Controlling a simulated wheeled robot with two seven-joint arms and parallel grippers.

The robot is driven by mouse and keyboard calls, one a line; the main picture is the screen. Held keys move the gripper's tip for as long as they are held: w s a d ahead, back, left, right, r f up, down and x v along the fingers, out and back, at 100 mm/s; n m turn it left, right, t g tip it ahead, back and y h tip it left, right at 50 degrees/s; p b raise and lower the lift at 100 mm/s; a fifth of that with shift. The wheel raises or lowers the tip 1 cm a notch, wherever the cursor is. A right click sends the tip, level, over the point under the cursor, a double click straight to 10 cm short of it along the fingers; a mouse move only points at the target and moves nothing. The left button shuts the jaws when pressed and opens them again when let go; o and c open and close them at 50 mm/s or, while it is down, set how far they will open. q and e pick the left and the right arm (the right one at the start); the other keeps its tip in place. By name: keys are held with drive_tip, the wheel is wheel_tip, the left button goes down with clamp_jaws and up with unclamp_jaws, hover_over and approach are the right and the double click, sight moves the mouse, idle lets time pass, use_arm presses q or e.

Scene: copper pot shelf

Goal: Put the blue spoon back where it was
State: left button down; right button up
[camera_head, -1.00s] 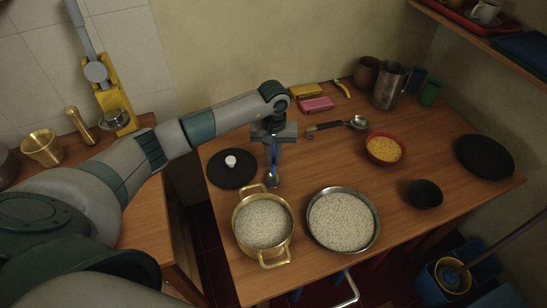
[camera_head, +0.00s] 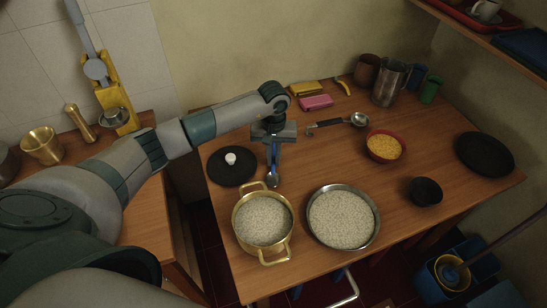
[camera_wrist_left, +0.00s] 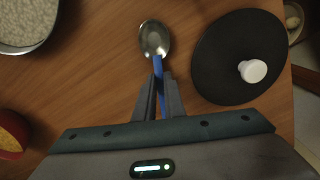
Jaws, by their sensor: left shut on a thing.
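The blue spoon has a blue handle and a metal bowl (camera_head: 273,181); the bowl also shows in the left wrist view (camera_wrist_left: 155,38). My left gripper (camera_head: 273,148) is shut on its blue handle, and its two fingers show on either side of the handle in the left wrist view (camera_wrist_left: 159,90). The spoon's bowl points toward the front, between the black lid (camera_head: 222,174) and the brass pot (camera_head: 240,225). I cannot tell whether the spoon touches the table. My right gripper is in neither view.
A steel pan (camera_head: 374,236) of white grains stands right of the brass pot. A ladle with a dark handle (camera_head: 328,124) lies behind, with a pink sponge (camera_head: 316,102) near it. A red bowl (camera_head: 383,158) holds yellow grains. The table's middle (camera_head: 330,160) is clear.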

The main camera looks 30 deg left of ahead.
sight(273, 161)
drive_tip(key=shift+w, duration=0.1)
use_arm(q)
drive_tip(key=c, duration=1.8)
unclamp_jaws()
drive_tip(key=shift+c, duration=0.2)
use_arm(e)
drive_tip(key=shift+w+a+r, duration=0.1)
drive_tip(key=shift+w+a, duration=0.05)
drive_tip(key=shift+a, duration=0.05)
